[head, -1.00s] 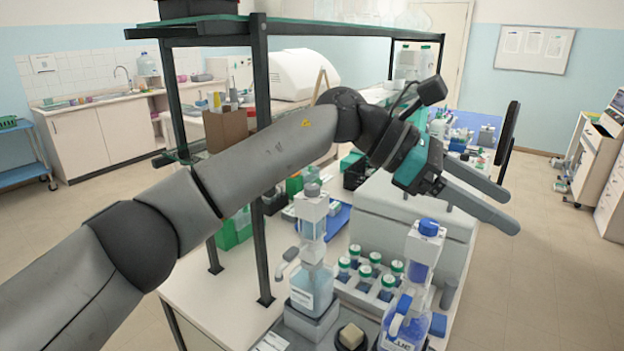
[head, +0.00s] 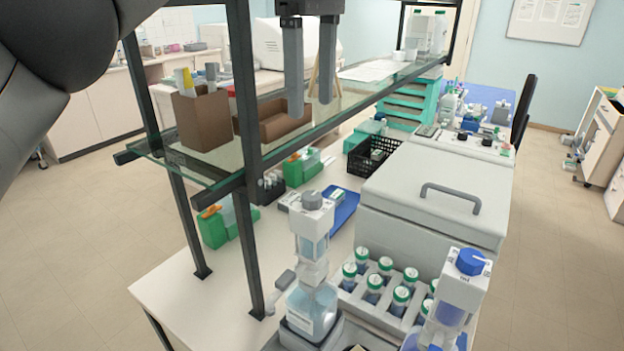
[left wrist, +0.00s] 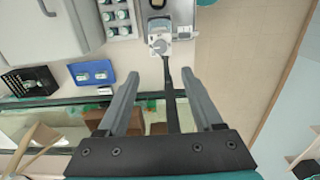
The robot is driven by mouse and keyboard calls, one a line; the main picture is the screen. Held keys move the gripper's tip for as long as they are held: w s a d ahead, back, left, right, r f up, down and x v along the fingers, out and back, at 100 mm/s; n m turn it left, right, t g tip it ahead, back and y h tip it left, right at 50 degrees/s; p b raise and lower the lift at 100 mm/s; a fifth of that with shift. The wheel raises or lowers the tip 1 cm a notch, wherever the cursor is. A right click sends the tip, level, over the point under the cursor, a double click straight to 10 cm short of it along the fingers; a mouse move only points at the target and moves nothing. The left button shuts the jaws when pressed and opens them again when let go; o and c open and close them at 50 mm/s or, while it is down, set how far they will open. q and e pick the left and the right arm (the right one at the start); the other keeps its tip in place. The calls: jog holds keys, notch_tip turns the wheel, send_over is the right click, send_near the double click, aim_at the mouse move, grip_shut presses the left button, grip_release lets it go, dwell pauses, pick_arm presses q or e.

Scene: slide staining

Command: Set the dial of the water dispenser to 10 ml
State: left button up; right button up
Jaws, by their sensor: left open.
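A dispenser with clear, pale liquid (head: 312,305), a white body and a grey dial (head: 312,201) on top stands at the lower middle of the head view. I take it to be the water dispenser. Its white top (left wrist: 159,42) also shows in the left wrist view, ahead of the fingertips. The dial's setting is too small to read. My left gripper (head: 311,108) points down with its fingers apart and empty, appearing above the dial and apart from it. The left wrist view shows both fingers (left wrist: 160,73) spread. My right gripper is not in view.
A second dispenser with a blue dial (head: 470,262) stands at the right. Green-capped bottles (head: 375,283) sit in a rack between them. A dark-framed glass shelf (head: 215,178) stands close left of the water dispenser. A grey lidded box (head: 400,188) is behind the rack.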

aim_at(312, 195)
pick_arm(q)
notch_tip(312, 195, down, 13)
jog(key=b, duration=0.3)
jog(key=shift+f, duration=0.65)
jog(key=shift+c, duration=0.2)
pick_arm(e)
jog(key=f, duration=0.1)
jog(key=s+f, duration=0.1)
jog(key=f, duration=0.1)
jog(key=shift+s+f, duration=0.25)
pick_arm(q)
grip_shut()
